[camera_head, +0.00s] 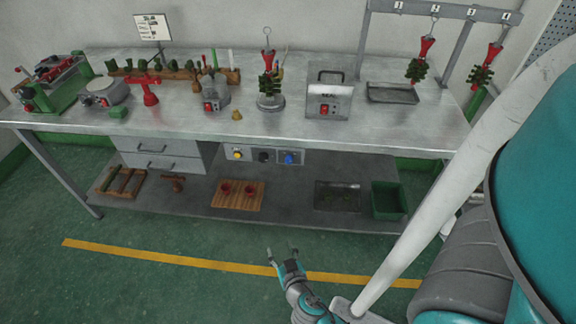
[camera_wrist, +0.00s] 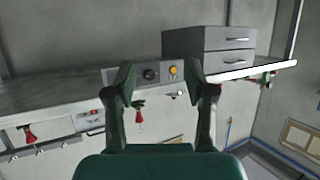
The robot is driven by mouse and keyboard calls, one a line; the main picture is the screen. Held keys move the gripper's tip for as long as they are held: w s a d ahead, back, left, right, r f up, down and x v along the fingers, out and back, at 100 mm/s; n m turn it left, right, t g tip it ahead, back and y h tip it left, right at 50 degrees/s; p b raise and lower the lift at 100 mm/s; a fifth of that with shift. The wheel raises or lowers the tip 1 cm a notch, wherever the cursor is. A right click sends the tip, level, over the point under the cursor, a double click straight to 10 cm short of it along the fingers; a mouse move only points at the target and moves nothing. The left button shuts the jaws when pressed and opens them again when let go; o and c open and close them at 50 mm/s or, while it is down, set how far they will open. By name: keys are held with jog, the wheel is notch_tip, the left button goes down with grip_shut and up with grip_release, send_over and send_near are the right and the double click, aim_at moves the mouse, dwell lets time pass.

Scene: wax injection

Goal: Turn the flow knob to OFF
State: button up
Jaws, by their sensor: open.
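A control panel is fixed under the front edge of the workbench, right of the drawers. It carries a yellow button (camera_head: 238,154), a black knob (camera_head: 264,157) and a blue knob (camera_head: 289,158). Their labels are too small to read, so I cannot tell which is the flow knob or its setting. My gripper (camera_head: 281,251) is open and empty, low in front of the bench and apart from the panel. In the wrist view the picture is upside down; the black knob (camera_wrist: 150,74) and yellow button (camera_wrist: 173,70) show between my fingers. The blue knob is not visible there.
The metal workbench (camera_head: 350,130) holds several tools and machines. Drawers (camera_head: 160,155) hang left of the panel. The lower shelf (camera_head: 285,205) bears a wooden board (camera_head: 238,204), a tray (camera_head: 337,207) and a green bin (camera_head: 389,212). The floor before the bench is clear.

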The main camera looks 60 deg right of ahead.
jog(key=w+d+r+m+g+h, duration=0.1)
jog(key=w+d+r+m+h, duration=0.15)
jog(key=d, duration=0.25)
jog(key=w+d+r+m+g+h, duration=0.1)
jog(key=w+d+m+h, duration=0.15)
jog(key=d, duration=0.25)
jog(key=m+g+h, duration=0.2)
jog(key=m+h, duration=0.1)
send_near(289, 162)
jog(key=x, duration=0.8)
jog(key=shift+w+d, duration=0.15)
jog(key=shift+d, duration=0.05)
grip_shut()
